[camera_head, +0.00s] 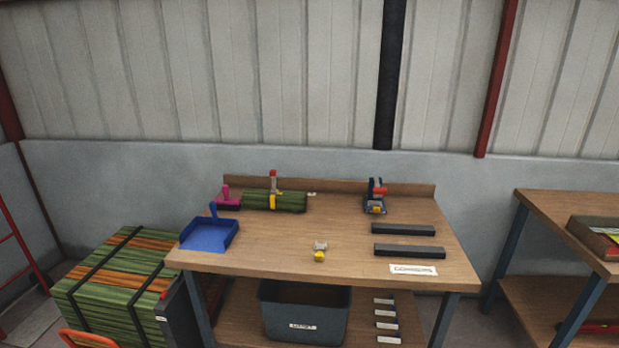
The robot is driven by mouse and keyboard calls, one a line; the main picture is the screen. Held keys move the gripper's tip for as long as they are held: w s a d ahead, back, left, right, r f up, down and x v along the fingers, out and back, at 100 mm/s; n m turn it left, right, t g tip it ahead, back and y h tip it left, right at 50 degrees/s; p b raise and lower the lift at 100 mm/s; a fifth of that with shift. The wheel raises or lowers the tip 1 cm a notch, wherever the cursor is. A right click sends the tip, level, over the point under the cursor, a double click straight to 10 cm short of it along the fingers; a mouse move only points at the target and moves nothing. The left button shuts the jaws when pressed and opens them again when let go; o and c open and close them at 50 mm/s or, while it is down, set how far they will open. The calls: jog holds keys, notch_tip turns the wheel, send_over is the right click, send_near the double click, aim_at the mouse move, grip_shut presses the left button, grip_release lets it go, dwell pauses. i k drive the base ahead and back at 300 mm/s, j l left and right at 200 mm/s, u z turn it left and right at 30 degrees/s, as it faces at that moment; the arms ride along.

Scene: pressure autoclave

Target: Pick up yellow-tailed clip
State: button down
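A small clip with a grey body and a yellow tail (320,253) lies on the wooden workbench (280,262), near the middle of its front half. The grey part points away and the yellow part points toward the bench's front edge. Nothing touches it and the bench around it is clear. My gripper is not in view.
A blue tray (209,236) lies left of the clip. Two dark bars (404,230) and a white label (413,270) lie to its right. A green bundle (275,202) and a blue device (374,200) stand behind. A bin (304,315) sits below.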

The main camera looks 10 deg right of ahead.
aim_at(375, 204)
jog(key=i+l, duration=0.1)
jog(key=l, duration=0.4)
jog(key=i+l, duration=0.15)
jog(key=l, duration=0.4)
jog(key=i+l+u, duration=0.1)
jog(key=l, duration=0.4)
jog(key=i+l, duration=0.1)
jog(key=l, duration=0.45)
jog(key=i+l, duration=0.1)
jog(key=l, duration=0.4)
